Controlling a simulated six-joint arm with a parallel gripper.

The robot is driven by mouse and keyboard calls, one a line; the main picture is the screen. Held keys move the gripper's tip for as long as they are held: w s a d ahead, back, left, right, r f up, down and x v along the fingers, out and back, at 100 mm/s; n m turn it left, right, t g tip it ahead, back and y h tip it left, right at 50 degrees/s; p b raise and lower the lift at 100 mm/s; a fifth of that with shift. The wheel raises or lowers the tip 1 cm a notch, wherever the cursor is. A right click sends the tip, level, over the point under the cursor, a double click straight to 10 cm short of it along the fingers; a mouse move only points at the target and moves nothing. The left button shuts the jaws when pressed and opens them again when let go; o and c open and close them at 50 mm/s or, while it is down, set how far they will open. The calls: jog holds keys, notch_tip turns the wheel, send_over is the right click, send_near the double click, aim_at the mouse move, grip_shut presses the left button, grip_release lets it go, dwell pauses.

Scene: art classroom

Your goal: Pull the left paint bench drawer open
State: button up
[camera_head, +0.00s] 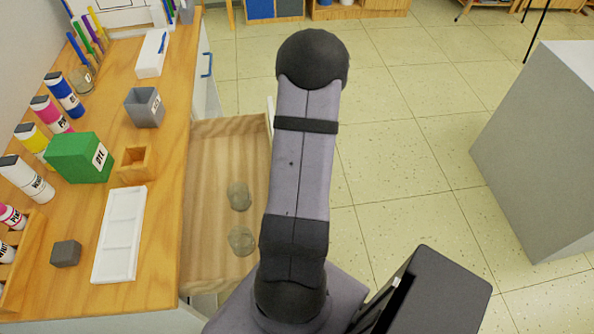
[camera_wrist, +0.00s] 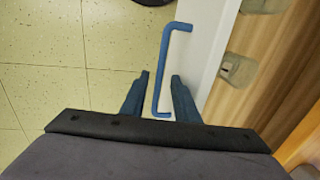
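The paint bench drawer (camera_head: 213,205) stands pulled out from the bench, its wooden inside showing. Its white front (camera_wrist: 211,45) carries a blue bar handle (camera_wrist: 163,62) in the wrist view. My gripper (camera_wrist: 161,88) is open, with one blue finger on each side of the handle's bar and a visible gap on both sides. Two grey-green rounded lumps lie in the drawer, one farther (camera_head: 239,196) and one nearer (camera_head: 241,240). In the head view my arm hides the gripper, the handle and most of the drawer front.
The wooden bench top (camera_head: 105,205) holds a green box (camera_head: 75,158), a white palette (camera_head: 120,235), a grey cup (camera_head: 143,110) and paint bottles. Another blue handle (camera_head: 206,65) is on the bench farther back. A grey block (camera_head: 545,150) stands at right. Tiled floor is clear between.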

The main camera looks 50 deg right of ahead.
notch_tip(320, 180, up, 7)
jog(key=s+d, duration=0.1)
dwell(0.4)
dwell(0.3)
jog(key=w+a+r+n+g+p, duration=0.1)
jog(key=w+a+r+n+p, duration=0.2)
jog(key=a, duration=0.4)
jog(key=w+a+r+n+p, duration=0.1)
jog(key=w+a+r+p, duration=0.2)
jog(key=a, duration=0.5)
jog(key=s+a+r+n+p, duration=0.2)
jog(key=a+r, duration=0.1)
jog(key=a, duration=0.5)
jog(key=s+a+r+n+h+p, duration=0.1)
jog(key=s+a+r+n+p, duration=0.1)
jog(key=a, duration=0.7)
notch_tip(320, 180, up, 2)
jog(key=shift+s+a+r+n+g+h, duration=0.1)
jog(key=shift+s+a+n+g+h, duration=0.25)
jog(key=shift+s, duration=0.3)
